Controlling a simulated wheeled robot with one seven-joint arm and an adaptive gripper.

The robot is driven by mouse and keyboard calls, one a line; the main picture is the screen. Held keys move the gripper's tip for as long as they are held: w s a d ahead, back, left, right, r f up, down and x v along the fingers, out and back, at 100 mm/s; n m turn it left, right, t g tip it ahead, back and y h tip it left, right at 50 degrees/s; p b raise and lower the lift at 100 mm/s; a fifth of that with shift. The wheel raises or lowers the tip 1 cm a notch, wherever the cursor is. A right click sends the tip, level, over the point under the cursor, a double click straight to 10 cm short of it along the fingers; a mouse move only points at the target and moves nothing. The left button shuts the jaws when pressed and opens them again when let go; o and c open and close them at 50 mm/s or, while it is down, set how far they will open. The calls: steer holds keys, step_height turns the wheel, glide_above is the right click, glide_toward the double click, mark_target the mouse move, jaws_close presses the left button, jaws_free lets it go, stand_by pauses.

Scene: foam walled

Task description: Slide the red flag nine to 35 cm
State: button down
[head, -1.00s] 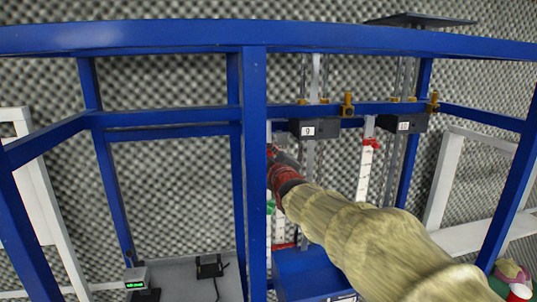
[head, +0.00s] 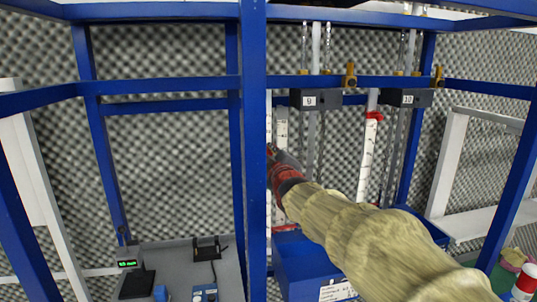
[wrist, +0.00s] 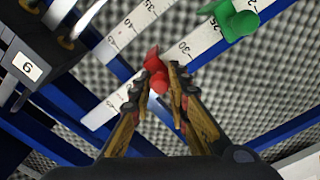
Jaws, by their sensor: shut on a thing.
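The red flag (wrist: 154,62) sits on a white printed ruler (wrist: 205,38) in the wrist view. It lies past the 30 mark, on the side away from 25; the figure beside the flag is hidden. My gripper (wrist: 158,82) is shut on the flag's near part. A green flag (wrist: 236,20) is on the same ruler near 25. The black box labelled 9 (wrist: 32,68) is at the left; it also shows in the head view (head: 325,99).
A blue post (head: 253,170) stands close left of my arm. Box 10 (head: 405,98) hangs to the right, with another red flag (head: 374,115) on its ruler. A blue bin (head: 300,262) is below. A second ruler (wrist: 130,28) runs beside the held flag.

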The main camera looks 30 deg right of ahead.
steer(key=shift+f, duration=0.55)
steer(key=shift+r, duration=0.1)
steer(key=c, duration=1.7)
jaws_free()
steer(key=shift+o, duration=0.2)
steer(key=v, duration=1.2)
